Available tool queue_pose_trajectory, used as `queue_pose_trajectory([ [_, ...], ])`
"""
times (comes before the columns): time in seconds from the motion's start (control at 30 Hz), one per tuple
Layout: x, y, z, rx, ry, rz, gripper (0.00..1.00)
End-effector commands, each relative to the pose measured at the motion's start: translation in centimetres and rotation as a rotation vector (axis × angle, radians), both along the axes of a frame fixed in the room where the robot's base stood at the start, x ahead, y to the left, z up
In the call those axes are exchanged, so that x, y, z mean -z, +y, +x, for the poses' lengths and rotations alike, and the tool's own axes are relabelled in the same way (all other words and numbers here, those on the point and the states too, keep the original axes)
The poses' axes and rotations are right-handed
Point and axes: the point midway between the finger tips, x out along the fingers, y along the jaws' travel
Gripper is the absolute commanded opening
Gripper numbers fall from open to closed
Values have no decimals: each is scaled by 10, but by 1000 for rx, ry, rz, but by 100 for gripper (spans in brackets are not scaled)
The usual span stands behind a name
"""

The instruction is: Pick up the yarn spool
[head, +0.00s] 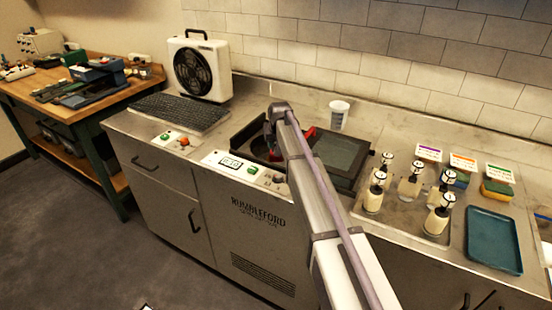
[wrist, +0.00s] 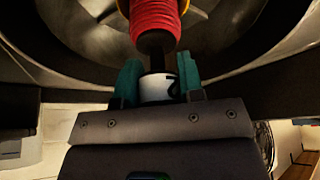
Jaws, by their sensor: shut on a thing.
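The yarn spool (wrist: 154,22) shows in the wrist view as a red, ribbed, wound body with a yellow rim at its far end. A dark neck and a white-and-black end lie nearer to me. My gripper (wrist: 158,82) has its two teal fingers closed on both sides of that white-and-black end. In the head view, a bit of red (head: 309,133) shows beside my arm's end at the open dark-framed basin (head: 240,139). My arm hides most of the spool and the fingers there.
A round metal tub (wrist: 225,35) lies behind the spool. A dark glass lid (head: 342,158) is right of the basin, with a white cup (head: 339,114) behind. Several pump bottles (head: 410,181) and a teal tray (head: 493,240) stand right. A fan unit (head: 199,68) stands left.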

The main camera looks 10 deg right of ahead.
Motion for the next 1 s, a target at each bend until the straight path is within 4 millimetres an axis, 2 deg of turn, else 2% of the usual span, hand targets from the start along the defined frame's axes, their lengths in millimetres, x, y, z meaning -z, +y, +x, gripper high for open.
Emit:
queue_pose_trajectory([
  [0.03, 0, 0, 0, 0, 0, 0, 12],
  [0.17, 0, 0, 0, 0, 0, 0, 0],
  [0.47, 0, 0, 0, 0, 0, 0, 0],
  [0.57, -6, 0, 0, 0, 0, 0, 0],
  [0.67, -22, 0, 0, 0, 0, 0, 0],
  [0.9, -83, 0, 0, 0, 0, 0, 0],
  [1.0, -100, 0, 0, 0, 0, 0, 0],
])
